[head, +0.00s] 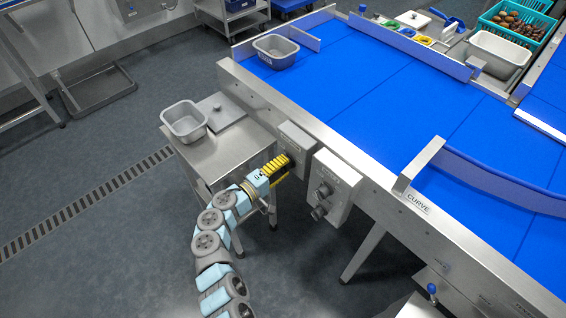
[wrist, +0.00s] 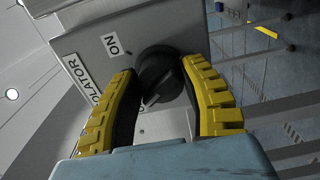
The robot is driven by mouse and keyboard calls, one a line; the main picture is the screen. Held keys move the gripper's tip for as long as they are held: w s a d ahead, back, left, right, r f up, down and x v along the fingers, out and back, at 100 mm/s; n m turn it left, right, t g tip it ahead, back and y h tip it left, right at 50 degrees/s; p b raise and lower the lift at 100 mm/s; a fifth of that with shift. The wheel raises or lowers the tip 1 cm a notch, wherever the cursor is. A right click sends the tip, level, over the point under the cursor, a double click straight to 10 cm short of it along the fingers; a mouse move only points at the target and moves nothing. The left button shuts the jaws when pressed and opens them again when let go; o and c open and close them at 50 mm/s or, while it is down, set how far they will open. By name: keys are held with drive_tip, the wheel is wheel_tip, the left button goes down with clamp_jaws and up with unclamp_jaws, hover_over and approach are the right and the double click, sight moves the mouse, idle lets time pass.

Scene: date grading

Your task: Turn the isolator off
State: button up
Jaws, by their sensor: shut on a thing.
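The isolator is a grey box (wrist: 95,45) with a black rotary knob (wrist: 160,72), and labels reading "ISOLATOR" and "ON" show in the wrist view. My gripper (wrist: 158,85) has its two yellow ribbed fingers on either side of the knob and is shut on it. The knob's pale pointer mark is at its lower left, away from the "ON" label. Any label at the lower part of the plate is hidden by my fingers and wrist. In the head view, my gripper (head: 283,162) is at the face of the isolator box (head: 296,138), which hangs on the conveyor's side.
A second grey control box (head: 335,185) with knobs is just right of my gripper. A steel table (head: 220,152) with a grey tub (head: 185,121) and a lid (head: 221,111) stands to the left. The blue conveyor (head: 375,75) runs above and behind; another tub (head: 275,51) sits on it.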

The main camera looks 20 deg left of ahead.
drive_tip(key=shift+n+p, duration=0.5)
drive_tip(key=shift+n, duration=0.6)
drive_tip(key=o, duration=1.2)
drive_tip(key=shift+d, duration=0.15)
drive_tip(key=shift+s+a, duration=0.35)
drive_tip(key=shift+s, duration=0.05)
drive_tip(key=v, duration=1.1)
